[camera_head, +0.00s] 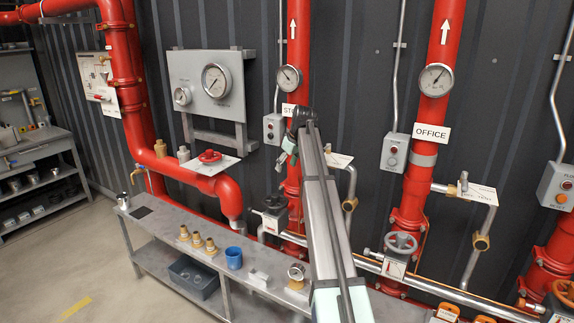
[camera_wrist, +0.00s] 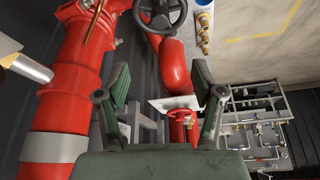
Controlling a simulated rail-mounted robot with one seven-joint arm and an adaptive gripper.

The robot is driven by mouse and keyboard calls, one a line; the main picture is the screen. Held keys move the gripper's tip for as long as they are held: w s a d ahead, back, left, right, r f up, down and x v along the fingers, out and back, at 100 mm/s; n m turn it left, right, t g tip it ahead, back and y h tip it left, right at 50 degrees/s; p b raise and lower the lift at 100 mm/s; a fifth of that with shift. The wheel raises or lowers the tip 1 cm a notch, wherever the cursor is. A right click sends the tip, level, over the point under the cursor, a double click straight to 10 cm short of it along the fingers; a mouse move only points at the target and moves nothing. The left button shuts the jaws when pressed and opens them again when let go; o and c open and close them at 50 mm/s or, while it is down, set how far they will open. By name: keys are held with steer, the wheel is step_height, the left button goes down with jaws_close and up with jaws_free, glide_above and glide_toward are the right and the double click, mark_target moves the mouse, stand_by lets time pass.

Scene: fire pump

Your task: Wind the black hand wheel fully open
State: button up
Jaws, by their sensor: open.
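What looks like the same spoked wheel (camera_wrist: 160,14) is cut off by the top edge of the wrist view. My gripper (camera_wrist: 160,78) is open, with nothing between its two fingers, and is apart from the wheel. In the head view my gripper (camera_head: 283,160) is small and partly hidden by my arm, above the wheel and close to the riser.
A grey hand wheel (camera_head: 400,242) stands at the OFFICE riser (camera_head: 421,155). A red hand wheel (camera_head: 209,156) is further left. Pipes and gauges line the dark wall.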

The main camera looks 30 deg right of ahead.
mark_target(275, 195)
steer(key=p+x, duration=0.4)
steer(key=x, duration=1.3)
steer(key=shift+s+f+p, duration=0.1)
steer(key=shift+f+p, duration=0.05)
steer(key=shift+p, duration=0.15)
